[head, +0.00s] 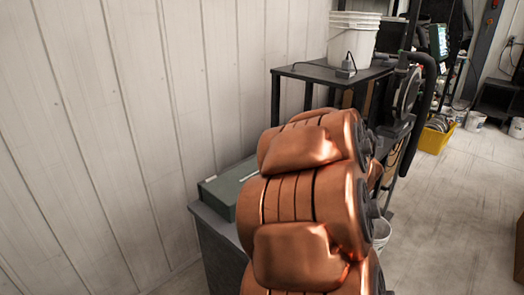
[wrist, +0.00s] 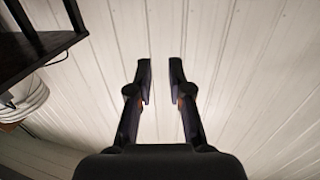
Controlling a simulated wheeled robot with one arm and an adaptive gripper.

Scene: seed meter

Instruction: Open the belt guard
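My gripper (wrist: 161,78) shows in the wrist view with its two dark fingers apart and nothing between them. It faces the white panelled wall (wrist: 230,60). No part is clearly recognisable as the belt guard. A dark green box (head: 228,190) sits on a grey cabinet (head: 218,245) against the wall in the head view, partly hidden by my copper-coloured arm. A machine with a round dark part (head: 406,92) and a thick black hose (head: 427,100) stands behind my arm to the right. I cannot tell whether the guard is on either.
A black stand (head: 320,74) holds white stacked buckets (head: 353,42). Its shelf (wrist: 30,45) seems to show at the wrist view's upper left. A yellow crate (head: 436,137) and a white bucket (head: 381,234) stand on the floor. The floor (head: 450,220) at right is mostly clear.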

